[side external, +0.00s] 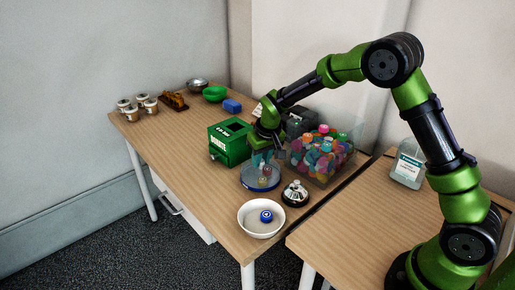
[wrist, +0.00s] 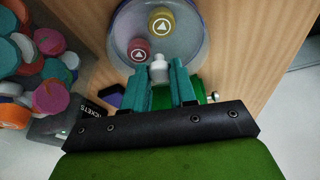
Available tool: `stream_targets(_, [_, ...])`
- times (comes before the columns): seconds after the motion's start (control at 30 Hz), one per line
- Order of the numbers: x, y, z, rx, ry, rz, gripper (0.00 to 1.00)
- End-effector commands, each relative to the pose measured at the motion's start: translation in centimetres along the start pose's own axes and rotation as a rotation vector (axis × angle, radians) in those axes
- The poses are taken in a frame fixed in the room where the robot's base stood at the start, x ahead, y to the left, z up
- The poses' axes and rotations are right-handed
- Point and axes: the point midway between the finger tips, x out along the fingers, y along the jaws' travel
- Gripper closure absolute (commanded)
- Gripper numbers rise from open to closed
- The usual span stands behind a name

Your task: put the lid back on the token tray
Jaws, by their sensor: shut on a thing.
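The token tray (side external: 246,184) is a round, shallow dish with a blue rim on the table, in front of the green donate box. A yellow token (wrist: 161,20) and a red token (wrist: 138,49) show in the tray area in the wrist view. My gripper (side external: 263,157) is above the tray, its teal fingers (wrist: 160,78) shut on a small pale knob (wrist: 158,68), which seems to be the lid's. The lid itself looks clear and is hard to make out. I cannot tell whether it touches the tray's rim or hangs above it.
The green donate box (side external: 228,144) and a clear bin of colourful capsules (side external: 320,155) stand close behind. A bell (side external: 295,193) and a white bowl (side external: 256,230) with a blue token (side external: 266,216) are in front. The table's left middle is clear.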

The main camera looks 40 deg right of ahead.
Motion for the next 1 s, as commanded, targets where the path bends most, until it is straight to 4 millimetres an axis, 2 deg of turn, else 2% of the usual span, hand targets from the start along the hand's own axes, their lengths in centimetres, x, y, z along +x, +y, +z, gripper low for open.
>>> stream_targets(0.43, [0.01, 0.00, -0.02, 0.000, 0.001, 0.000, 1.00])
stream_targets(0.47, [0.01, 0.00, -0.02, 0.000, 0.001, 0.000, 0.72])
stream_targets(0.6, [0.01, 0.00, -0.02, 0.000, 0.001, 0.000, 0.51])
stream_targets(0.67, [0.01, 0.00, -0.02, 0.000, 0.001, 0.000, 0.44])
stream_targets(0.87, [0.03, 0.00, 0.01, 0.000, 0.000, 0.000, 0.43])
stream_targets(1.0, [0.03, 0.00, 0.01, 0.000, 0.000, 0.000, 0.21])
